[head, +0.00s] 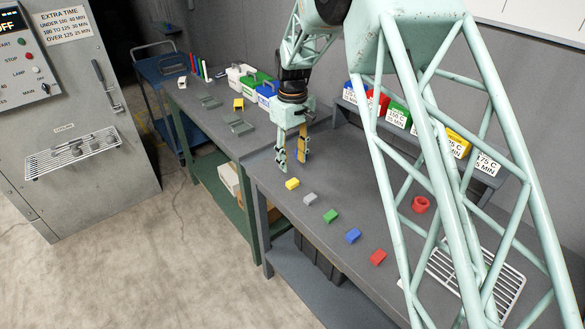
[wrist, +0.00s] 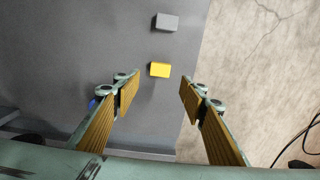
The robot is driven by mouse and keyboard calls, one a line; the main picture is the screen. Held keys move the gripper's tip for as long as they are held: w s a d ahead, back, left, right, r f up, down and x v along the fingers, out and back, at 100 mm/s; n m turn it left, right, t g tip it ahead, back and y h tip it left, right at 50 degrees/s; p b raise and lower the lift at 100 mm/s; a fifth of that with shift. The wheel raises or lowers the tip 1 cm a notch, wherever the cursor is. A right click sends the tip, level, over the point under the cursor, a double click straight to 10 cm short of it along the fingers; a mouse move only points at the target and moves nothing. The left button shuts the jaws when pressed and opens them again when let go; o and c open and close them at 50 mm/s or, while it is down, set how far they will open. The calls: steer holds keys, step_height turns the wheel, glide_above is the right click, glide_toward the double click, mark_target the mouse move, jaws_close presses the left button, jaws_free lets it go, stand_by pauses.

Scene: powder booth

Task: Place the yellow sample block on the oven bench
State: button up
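The yellow sample block (head: 292,184) lies on the grey bench (head: 300,230) near its front left edge, at the left end of a row of coloured blocks. In the wrist view the yellow block (wrist: 160,70) lies ahead of the fingertips and between their lines. My gripper (head: 292,160) is above the bench, a little behind the yellow block. In the wrist view my gripper (wrist: 158,88) is open, with nothing between its fingers. I cannot tell for certain which surface is the oven bench.
Grey (head: 310,199), green (head: 331,216), blue (head: 353,235) and red (head: 378,257) blocks continue the row. A red ring-shaped part (head: 420,204) and a white rack (head: 470,280) lie farther right. Labelled bins (head: 398,116) stand behind. A second bench (head: 215,130) and an oven (head: 75,110) are left.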

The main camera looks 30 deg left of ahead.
step_height(320, 180, up, 3)
steer(key=shift+f, duration=0.1)
stand_by(1.1)
